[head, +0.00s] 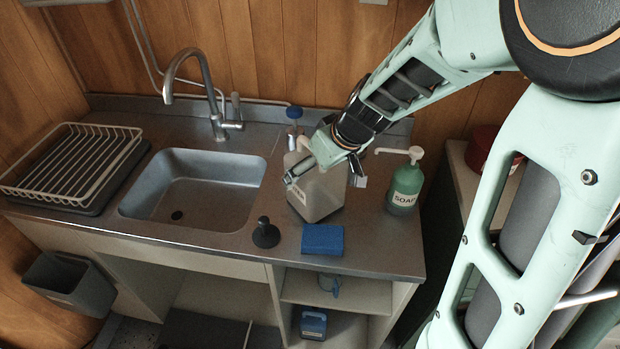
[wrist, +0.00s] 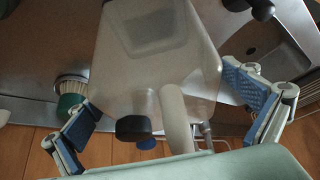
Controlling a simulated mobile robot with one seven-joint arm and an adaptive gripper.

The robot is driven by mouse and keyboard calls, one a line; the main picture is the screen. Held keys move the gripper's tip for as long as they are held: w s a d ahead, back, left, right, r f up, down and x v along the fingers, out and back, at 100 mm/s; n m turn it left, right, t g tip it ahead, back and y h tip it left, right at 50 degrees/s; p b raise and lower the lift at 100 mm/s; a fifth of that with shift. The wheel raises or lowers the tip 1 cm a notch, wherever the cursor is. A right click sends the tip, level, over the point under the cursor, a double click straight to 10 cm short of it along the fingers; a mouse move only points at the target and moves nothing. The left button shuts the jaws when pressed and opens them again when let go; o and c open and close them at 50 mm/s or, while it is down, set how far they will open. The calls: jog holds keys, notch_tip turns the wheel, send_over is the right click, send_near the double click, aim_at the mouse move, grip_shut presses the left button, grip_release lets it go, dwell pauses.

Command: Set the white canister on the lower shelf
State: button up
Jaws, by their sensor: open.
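The white canister (head: 318,196) is a translucent jug standing upright on the steel counter, right of the sink. In the wrist view the canister (wrist: 160,65) shows from above, with a dark cap and a pale handle. My gripper (head: 326,174) is open around its upper part. In the wrist view one finger of my gripper (wrist: 165,108) is on each side. A gap shows at the left finger; the right one is close, and I cannot tell whether it touches. The lower shelf (head: 347,328) is in the open cabinet below the counter, partly hidden, with a blue container (head: 314,325) on it.
A green soap bottle (head: 405,186) stands right of the canister, a blue-capped bottle (head: 294,126) behind it. A blue sponge (head: 322,240) and a black knobbed item (head: 265,235) lie in front. The upper shelf (head: 300,288) holds a small blue object. The sink (head: 190,185) is empty.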

jog(key=shift+w+f, duration=0.1)
jog(key=shift+f, duration=0.1)
jog(key=shift+r, duration=0.1)
jog(key=shift+c, duration=0.3)
jog(key=c, duration=1.3)
jog(key=shift+c, duration=1.2)
jog(key=shift+r, duration=0.1)
